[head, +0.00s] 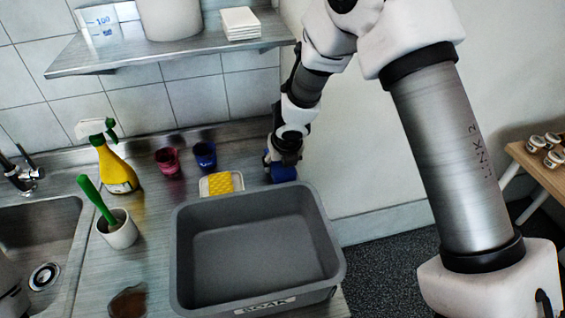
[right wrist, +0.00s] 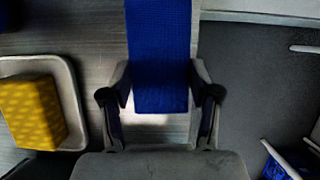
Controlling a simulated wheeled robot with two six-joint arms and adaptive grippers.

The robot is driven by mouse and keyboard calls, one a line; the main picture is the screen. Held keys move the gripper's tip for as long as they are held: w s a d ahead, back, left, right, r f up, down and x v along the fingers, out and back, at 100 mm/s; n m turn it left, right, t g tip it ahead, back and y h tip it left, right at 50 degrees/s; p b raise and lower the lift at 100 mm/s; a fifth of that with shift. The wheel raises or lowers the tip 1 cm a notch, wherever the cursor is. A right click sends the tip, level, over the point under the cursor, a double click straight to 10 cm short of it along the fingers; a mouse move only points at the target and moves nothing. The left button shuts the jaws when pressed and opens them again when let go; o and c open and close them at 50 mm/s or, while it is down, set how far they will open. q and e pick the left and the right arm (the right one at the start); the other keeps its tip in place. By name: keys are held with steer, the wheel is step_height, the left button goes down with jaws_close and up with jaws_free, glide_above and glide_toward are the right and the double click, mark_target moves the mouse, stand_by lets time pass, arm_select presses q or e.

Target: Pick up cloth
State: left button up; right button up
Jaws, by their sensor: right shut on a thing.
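The blue cloth (right wrist: 158,55) runs between the two fingers of my right gripper (right wrist: 161,90) in the right wrist view. The gripper is shut on it. In the head view, my right gripper (head: 283,163) points down at the back right of the counter, with the blue cloth (head: 284,173) at its tips. Whether the cloth's lower end touches the counter cannot be told. My left gripper is not in view.
A grey bin (head: 258,250) stands empty in front of the gripper. Beside the gripper are a tray (right wrist: 70,105) with a yellow sponge (head: 221,182), and a blue cup (head: 204,155). A red cup (head: 168,162) and spray bottle (head: 116,168) stand farther left. A shelf (head: 160,50) hangs above.

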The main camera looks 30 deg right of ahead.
mark_target(281, 164)
step_height(281, 164, up, 3)
steer(key=p, duration=0.3)
steer(key=shift+w, duration=0.15)
steer(key=shift+d+r, duration=0.1)
steer(key=shift+r, duration=0.2)
steer(key=s+d+b, duration=0.1)
steer(key=s+d, duration=0.2)
steer(key=d, duration=0.5)
steer(key=s+d+b, duration=0.2)
steer(key=s+d, duration=0.1)
steer(key=d, duration=0.5)
steer(key=shift+d, duration=0.35)
steer(key=o, duration=0.4)
steer(key=shift+f, duration=0.1)
steer(key=shift+c, duration=0.2)
steer(key=c, duration=0.4)
